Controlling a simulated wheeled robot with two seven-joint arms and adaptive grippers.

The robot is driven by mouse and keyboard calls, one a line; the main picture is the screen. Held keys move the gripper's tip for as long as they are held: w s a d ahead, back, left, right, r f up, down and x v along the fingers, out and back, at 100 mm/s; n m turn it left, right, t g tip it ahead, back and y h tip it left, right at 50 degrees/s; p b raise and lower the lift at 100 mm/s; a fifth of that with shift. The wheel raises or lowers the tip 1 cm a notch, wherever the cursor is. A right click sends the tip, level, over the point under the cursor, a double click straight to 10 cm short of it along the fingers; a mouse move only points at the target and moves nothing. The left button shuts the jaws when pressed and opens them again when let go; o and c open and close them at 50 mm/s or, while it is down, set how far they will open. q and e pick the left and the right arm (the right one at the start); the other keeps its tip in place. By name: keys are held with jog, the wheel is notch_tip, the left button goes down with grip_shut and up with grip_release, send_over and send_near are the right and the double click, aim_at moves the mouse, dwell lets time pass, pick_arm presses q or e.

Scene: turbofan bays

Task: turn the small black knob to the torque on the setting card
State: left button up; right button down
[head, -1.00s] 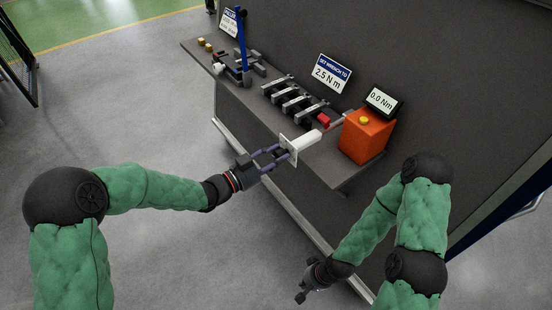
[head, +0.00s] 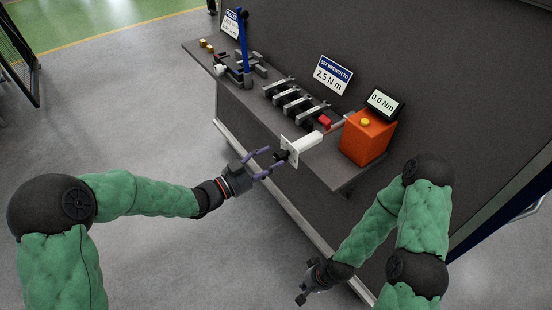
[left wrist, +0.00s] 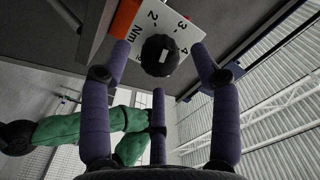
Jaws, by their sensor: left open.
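The small black knob (head: 282,155) sits on the front of a white dial plate (head: 292,152) at the end of a white wrench body on the shelf's front edge. The left wrist view shows the knob (left wrist: 160,56) with a pale mark, and the plate (left wrist: 150,18) printed with 2, 3, 4 and Nm. I cannot tell the set value. My left gripper (head: 268,162) is open and empty, just short of the knob, its fingers spread either side in the wrist view. The setting card (head: 333,75) reads 2.5 N m. My right gripper (head: 306,290) hangs low, away from the shelf.
An orange box (head: 365,138) with a yellow top piece stands right of the wrench, below a display (head: 383,102) reading 0.0 Nm. Several dark tools (head: 292,98) lie in a rack behind the wrench. A blue-handled tool (head: 243,45) stands farther left. Floor space in front is clear.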

pick_arm(q)
jog(key=v, duration=0.9)
jog(key=shift+a, duration=0.15)
jog(key=shift+s, duration=0.1)
notch_tip(320, 180, down, 19)
jog(key=a+n+g+y+p, duration=0.2)
jog(key=n+y, duration=0.6)
jog(key=n, duration=0.4)
jog(key=s+d+f+n+g+y+p, duration=0.2)
jog(key=s+f+n+g, duration=0.5)
jog(key=s+f, duration=0.7)
jog(key=s+g, duration=0.1)
jog(key=s, duration=0.3)
jog(key=shift+y, duration=0.3)
